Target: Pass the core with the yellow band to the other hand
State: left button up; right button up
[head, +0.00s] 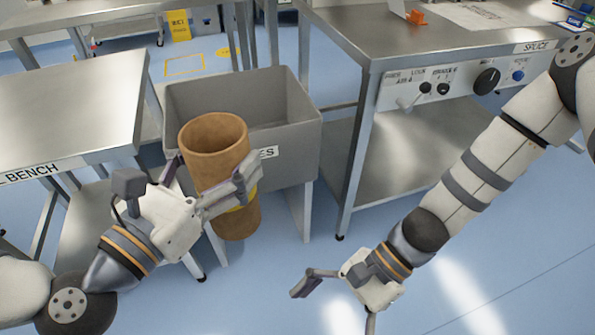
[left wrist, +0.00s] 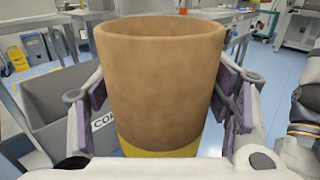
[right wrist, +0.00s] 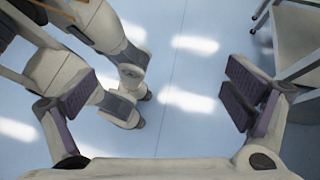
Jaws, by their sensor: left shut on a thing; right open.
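The core with the yellow band (head: 217,150) is a brown cardboard tube, held roughly upright in front of the grey bin. Its yellow band is low on the tube, partly behind the fingers. My left gripper (head: 211,184) is shut around the core. In the left wrist view the core (left wrist: 158,85) fills the middle between the finger pads, with the yellow band at the bottom. My right gripper (head: 335,300) is open and empty, low over the floor to the right of the core.
The grey bin (head: 296,130) stands right behind the core, its label partly covered. A steel bench (head: 75,110) is at the left and the splice table (head: 380,40) at the back right. Open blue floor (head: 480,275) lies around my right gripper.

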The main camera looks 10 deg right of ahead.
aim_at(217, 180)
jog(key=w+r+m+t+y, duration=0.55)
jog(key=w+r+y, duration=0.25)
jog(key=w+r, duration=0.9)
jog(key=shift+n+t, duration=0.25)
jog(key=shift+t, duration=0.1)
jog(key=a, duration=0.8)
jog(key=a+r, duration=0.1)
jog(key=a, duration=0.3)
jog(key=shift+w+a, duration=0.1)
jog(key=shift+w, duration=0.25)
jog(key=c, duration=1.2)
pick_arm(q)
jog(key=o, duration=1.4)
jog(key=shift+c, duration=0.2)
pick_arm(e)
jog(key=shift+c, duration=0.9)
